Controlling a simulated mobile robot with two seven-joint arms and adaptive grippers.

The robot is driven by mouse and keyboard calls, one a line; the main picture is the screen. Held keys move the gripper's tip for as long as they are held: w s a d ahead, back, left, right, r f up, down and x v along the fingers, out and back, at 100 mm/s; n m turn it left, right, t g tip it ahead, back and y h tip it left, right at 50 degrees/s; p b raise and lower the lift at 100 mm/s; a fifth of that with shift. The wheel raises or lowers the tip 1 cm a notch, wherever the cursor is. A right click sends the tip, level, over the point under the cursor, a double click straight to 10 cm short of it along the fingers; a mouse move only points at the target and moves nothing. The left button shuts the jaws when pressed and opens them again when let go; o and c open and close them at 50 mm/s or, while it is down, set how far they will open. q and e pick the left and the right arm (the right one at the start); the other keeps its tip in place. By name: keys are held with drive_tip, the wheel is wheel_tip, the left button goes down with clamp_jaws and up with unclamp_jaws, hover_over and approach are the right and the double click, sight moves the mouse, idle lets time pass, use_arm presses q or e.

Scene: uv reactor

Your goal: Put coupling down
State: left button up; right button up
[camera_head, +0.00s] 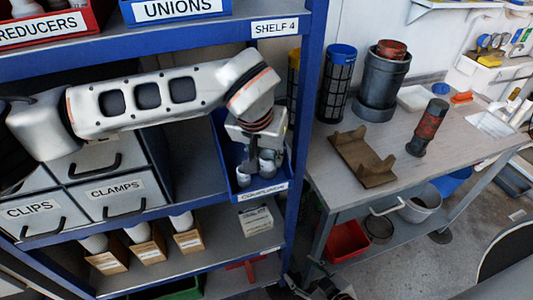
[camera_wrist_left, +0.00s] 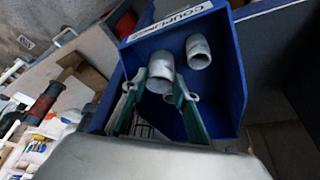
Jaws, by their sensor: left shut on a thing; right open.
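My left gripper (camera_head: 258,150) reaches down into the blue bin labelled COUPLINGS (camera_head: 262,194) on the shelf. In the left wrist view its two green fingers (camera_wrist_left: 160,88) are shut on a grey coupling (camera_wrist_left: 160,66), which sits between the fingertips inside the bin (camera_wrist_left: 231,75). Another grey coupling (camera_wrist_left: 198,52) stands beside it in the bin, apart from the fingers. Part of a further round grey piece shows behind the fingers. Whether the held coupling touches the bin floor cannot be told. My right gripper (camera_head: 325,290) is low at the bottom edge, partly cut off, open.
A blue shelf post (camera_head: 305,120) stands just right of the bin. The workbench (camera_head: 460,165) holds a brown cradle (camera_head: 362,157), a red and black cylinder (camera_head: 428,128) and dark canisters (camera_head: 338,85). CLIPS and CLAMPS drawers (camera_head: 110,190) are left of the bin. The bench front is clear.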

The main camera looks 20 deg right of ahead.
use_arm(q)
drive_tip(key=o, duration=0.8)
drive_tip(key=shift+f, duration=0.1)
drive_tip(key=shift+r, duration=0.4)
drive_tip(key=v, duration=1.1)
drive_tip(key=shift+s+a+r, duration=0.1)
drive_tip(key=shift+r, duration=0.2)
